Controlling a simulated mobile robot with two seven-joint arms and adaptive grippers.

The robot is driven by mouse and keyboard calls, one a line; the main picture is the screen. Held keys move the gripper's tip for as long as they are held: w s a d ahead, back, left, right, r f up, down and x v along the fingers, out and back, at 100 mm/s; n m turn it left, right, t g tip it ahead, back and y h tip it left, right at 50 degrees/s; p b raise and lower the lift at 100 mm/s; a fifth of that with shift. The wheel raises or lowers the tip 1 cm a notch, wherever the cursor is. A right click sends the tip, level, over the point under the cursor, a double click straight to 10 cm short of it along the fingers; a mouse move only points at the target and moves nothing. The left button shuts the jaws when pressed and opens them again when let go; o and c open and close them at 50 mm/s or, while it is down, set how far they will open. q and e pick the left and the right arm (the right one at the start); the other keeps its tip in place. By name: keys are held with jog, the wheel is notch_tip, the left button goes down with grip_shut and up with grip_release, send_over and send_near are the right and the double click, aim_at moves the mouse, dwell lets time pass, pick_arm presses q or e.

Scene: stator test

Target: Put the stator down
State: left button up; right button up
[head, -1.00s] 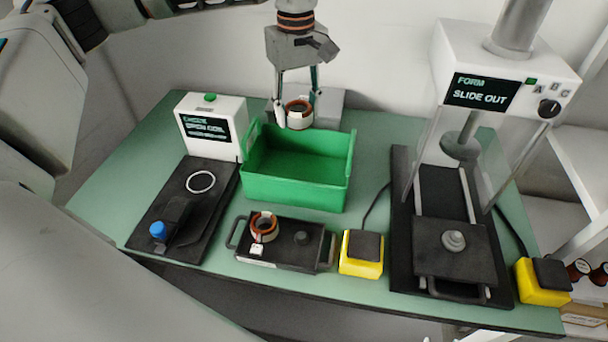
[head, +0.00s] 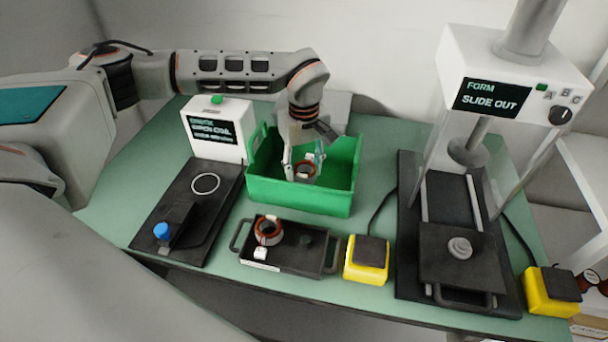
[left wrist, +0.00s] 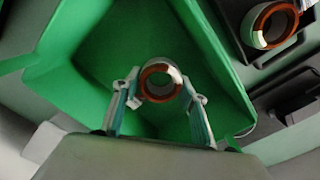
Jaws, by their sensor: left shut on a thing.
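A stator (head: 304,171), a short ring with copper-coloured windings, is between the fingers of my left gripper (head: 304,168), inside the green bin (head: 300,194). In the left wrist view the stator (left wrist: 160,82) shows its open bore and copper ring, with the fingers of the left gripper (left wrist: 158,95) shut on its two sides. The bin's green floor (left wrist: 110,50) lies beneath it. I cannot tell whether the stator touches the floor. My right gripper is not in view.
A second stator (head: 268,230) sits on a black tray (head: 290,262) in front of the bin. A tester with a white screen box (head: 214,128) stands left. A press (head: 462,255) reading "SLIDE OUT" stands right. Yellow pedals (head: 366,262) flank it.

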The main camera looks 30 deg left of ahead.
pick_arm(q)
jog(key=shift+f, duration=1.2)
jog(key=shift+f, duration=0.1)
jog(key=o, duration=1.5)
notch_tip(320, 180, up, 12)
jog(key=shift+r, duration=0.1)
jog(key=shift+s, duration=0.1)
